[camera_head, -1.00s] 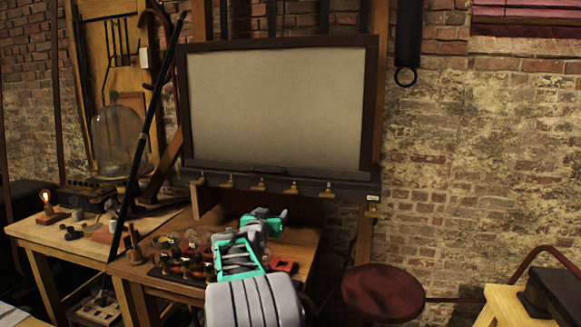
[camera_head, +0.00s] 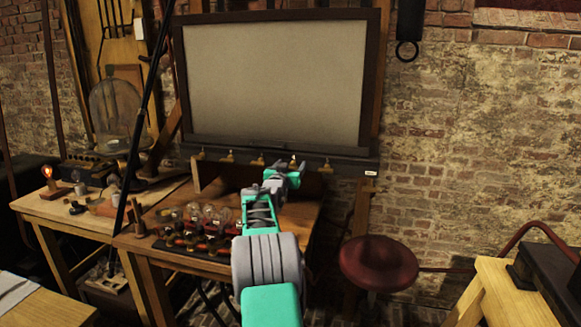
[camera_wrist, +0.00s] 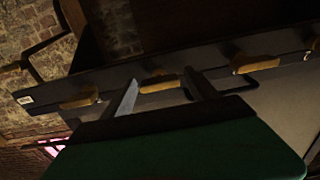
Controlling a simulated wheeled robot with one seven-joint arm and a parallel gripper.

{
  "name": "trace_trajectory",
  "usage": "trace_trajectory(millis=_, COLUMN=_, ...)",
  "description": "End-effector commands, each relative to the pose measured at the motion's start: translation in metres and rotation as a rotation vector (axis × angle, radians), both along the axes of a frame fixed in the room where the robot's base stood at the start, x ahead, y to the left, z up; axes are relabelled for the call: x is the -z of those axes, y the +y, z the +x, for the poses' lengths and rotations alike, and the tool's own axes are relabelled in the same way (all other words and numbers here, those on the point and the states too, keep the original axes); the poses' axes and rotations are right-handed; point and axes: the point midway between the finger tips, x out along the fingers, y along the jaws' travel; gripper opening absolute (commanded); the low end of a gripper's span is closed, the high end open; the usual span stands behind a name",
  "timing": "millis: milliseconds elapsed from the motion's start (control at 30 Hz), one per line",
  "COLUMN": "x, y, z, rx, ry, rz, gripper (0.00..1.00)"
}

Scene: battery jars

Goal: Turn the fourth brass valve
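A row of several brass valves runs along the dark rail (camera_head: 225,165) under the big pale panel. The fourth valve from the left (camera_head: 293,163) is partly hidden by my gripper (camera_head: 291,168), which is raised to the rail. In the wrist view, which looks upside down, the same valve (camera_wrist: 158,83) lies between the two finger tips of my gripper (camera_wrist: 160,85). The fingers are apart, one on each side of its handle; I cannot tell whether they touch it. The fifth valve (camera_wrist: 80,99) and the third valve (camera_wrist: 257,65) lie outside the fingers.
A wooden bench (camera_head: 300,215) with glass bulbs and jars (camera_head: 195,220) stands below the rail. A dark red stool (camera_head: 379,262) is to the right. A black pole (camera_head: 140,130) leans at the left. The air in front of the rail's right end looks free.

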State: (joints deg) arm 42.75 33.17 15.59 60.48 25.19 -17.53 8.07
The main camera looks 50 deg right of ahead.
Motion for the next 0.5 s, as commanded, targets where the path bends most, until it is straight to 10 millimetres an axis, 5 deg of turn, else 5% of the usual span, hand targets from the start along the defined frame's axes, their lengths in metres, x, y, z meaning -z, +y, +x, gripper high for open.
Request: trace_trajectory(millis=500, x=0.0001, y=0.0003, z=0.0, rx=0.0, ry=0.0, rz=0.0, gripper=0.24)
